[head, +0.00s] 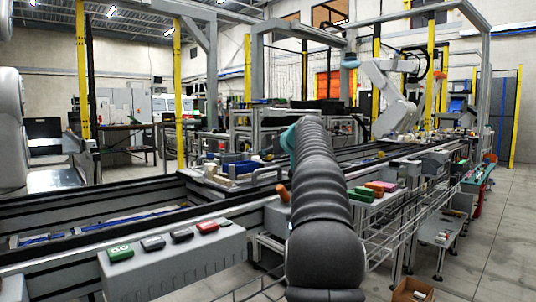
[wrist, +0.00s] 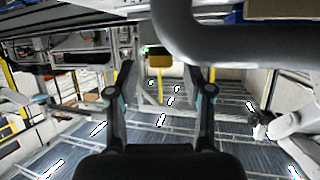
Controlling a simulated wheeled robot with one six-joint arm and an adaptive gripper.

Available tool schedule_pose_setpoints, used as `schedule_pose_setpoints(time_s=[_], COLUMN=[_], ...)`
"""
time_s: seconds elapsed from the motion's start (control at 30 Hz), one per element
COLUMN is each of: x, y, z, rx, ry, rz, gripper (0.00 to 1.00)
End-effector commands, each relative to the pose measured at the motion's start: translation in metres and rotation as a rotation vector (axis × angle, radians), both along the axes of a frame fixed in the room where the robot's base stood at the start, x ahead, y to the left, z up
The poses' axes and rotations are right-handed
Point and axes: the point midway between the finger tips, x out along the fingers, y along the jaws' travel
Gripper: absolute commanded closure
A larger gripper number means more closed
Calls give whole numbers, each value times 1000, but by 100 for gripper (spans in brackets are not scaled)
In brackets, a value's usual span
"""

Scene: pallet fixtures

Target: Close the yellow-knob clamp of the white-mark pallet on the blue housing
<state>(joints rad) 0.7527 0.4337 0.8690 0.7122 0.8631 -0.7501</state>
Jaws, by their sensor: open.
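In the head view a pale pallet (head: 227,183) on the conveyor carries a blue part (head: 243,168), which looks like the blue housing, and small beige blocks. No white mark or yellow clamp knob can be made out there. My arm covers the area just right of the pallet and hides my gripper. In the wrist view my gripper (wrist: 167,72) is open, with nothing held between its fingers. A small yellow block (wrist: 160,60) shows between and beyond the fingertips; I cannot tell whether it is the clamp knob. A blue edge (wrist: 236,14) shows at top right.
A grey button box (head: 175,262) fronts the conveyor. An orange knob-like part (head: 283,192) is beside my arm. Another robot arm (head: 395,95) stands farther back. Open floor is at the right. The wrist view looks toward the ceiling.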

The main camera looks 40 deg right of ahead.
Motion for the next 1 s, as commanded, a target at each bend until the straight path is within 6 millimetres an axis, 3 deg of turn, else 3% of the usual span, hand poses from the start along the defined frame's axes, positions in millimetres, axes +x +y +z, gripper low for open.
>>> schedule_pose_setpoints(time_s=[0.2, 0.57, 0.8, 1.0], x=[21, 25, 25, 25], y=[-3, -4, -3, -4], z=[-8, -10, -10, -10], rx=[-1, -1, -1, -1], ry=[0, -1, 0, 0], rz=[1, 1, 1, 0], gripper=[49, 49, 100, 100])
